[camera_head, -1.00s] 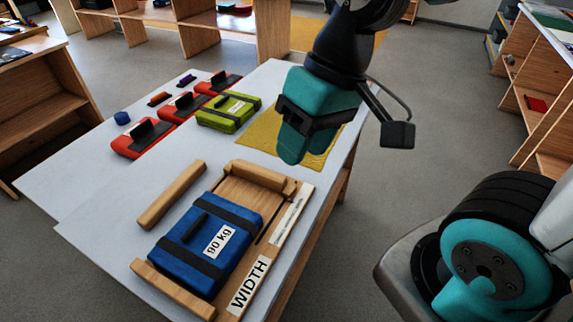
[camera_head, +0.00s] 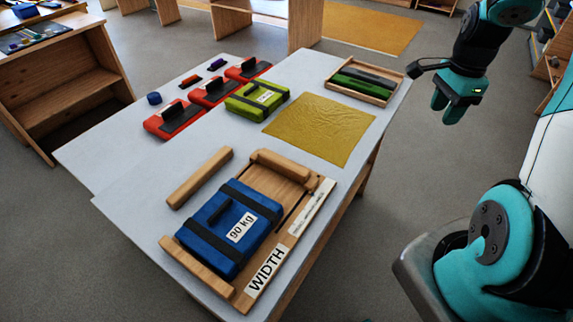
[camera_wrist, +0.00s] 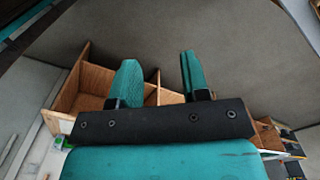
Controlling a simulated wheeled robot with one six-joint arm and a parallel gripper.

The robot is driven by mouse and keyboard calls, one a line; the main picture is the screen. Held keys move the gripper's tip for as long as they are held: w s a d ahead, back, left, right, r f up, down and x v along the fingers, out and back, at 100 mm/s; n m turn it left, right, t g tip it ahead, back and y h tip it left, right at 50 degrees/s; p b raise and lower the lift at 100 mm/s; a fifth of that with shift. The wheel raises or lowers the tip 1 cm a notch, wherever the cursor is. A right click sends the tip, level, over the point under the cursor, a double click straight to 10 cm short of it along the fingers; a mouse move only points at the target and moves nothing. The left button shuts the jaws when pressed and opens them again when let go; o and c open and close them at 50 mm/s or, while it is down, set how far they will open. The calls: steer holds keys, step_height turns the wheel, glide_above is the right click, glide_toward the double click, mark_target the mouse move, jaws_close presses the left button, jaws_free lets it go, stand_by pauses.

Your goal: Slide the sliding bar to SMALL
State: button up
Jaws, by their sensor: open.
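A wooden width gauge labelled WIDTH (camera_head: 267,273) lies on the table's near end. The sliding bar (camera_head: 280,166) appears to be the wooden crosspiece at its far end; another crosspiece (camera_head: 197,274) is at its near end. A blue case marked 90 kg (camera_head: 222,230) lies between them, with a gap to the far bar. A white label strip (camera_head: 312,206) runs along the right edge; its writing is too small to read. My gripper (camera_head: 449,112) is open and empty, off the table's right side, well away from the bar. Its fingers stand apart in the wrist view (camera_wrist: 158,80).
A loose-looking wooden bar (camera_head: 200,177) lies left of the gauge. A green case (camera_head: 257,98), several red cases (camera_head: 174,119), a yellow mat (camera_head: 319,127) and a wooden tray (camera_head: 363,80) occupy the table's far part. Wooden shelves (camera_head: 75,85) stand at left.

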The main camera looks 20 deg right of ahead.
steer(key=shift+o, duration=0.2)
stand_by(0.3)
steer(key=shift+o, duration=1.1)
steer(key=shift+w+a, duration=0.15)
steer(key=n+b, duration=0.6)
steer(key=n, duration=2.2)
glide_above(283, 162)
step_height(283, 162, down, 4)
step_height(283, 162, down, 17)
steer(key=p, duration=0.4)
steer(key=shift+w, duration=0.1)
